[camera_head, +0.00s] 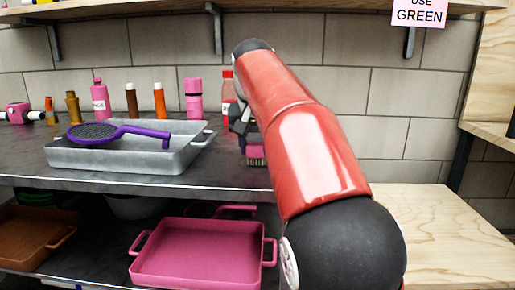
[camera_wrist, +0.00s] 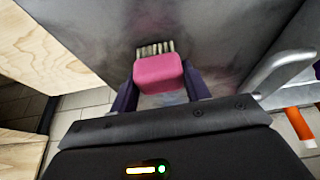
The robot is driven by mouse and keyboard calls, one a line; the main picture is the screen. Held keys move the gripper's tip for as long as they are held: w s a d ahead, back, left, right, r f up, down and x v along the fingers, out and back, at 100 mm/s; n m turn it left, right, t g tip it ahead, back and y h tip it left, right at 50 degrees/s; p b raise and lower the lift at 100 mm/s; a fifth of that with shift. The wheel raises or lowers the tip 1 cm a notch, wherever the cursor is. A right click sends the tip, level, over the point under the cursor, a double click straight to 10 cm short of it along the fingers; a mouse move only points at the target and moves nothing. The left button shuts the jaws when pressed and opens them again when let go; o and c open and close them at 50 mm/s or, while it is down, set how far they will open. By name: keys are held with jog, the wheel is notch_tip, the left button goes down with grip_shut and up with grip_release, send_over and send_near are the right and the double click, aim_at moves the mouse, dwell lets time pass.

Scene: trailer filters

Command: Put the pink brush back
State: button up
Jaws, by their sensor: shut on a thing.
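The pink brush (camera_wrist: 159,73) is between the two dark purple fingers of my gripper (camera_wrist: 160,92) in the wrist view, with its pale bristles pointing away from the gripper. My gripper is shut on it. In the head view the brush (camera_head: 256,154) shows as a small pink block with a darker top edge, just left of my red arm, low over the dark counter (camera_head: 225,176). My gripper (camera_head: 241,133) is partly hidden by the arm. I cannot tell whether the brush touches the counter.
A metal tray (camera_head: 110,158) holding a purple strainer-like tool (camera_head: 97,132) stands left on the counter. Several bottles line the wall, including a red-labelled one (camera_head: 228,95) beside the gripper. A pink tray (camera_head: 200,255) is on the lower shelf. A wooden surface (camera_head: 435,215) lies right.

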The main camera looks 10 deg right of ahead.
jog(key=shift+f, duration=0.15)
jog(key=o, duration=0.9)
jog(key=shift+r, duration=0.4)
jog(key=p+v, duration=0.4)
jog(key=v, duration=0.7)
jog(key=shift+s+r, duration=0.15)
jog(key=shift+r, duration=0.1)
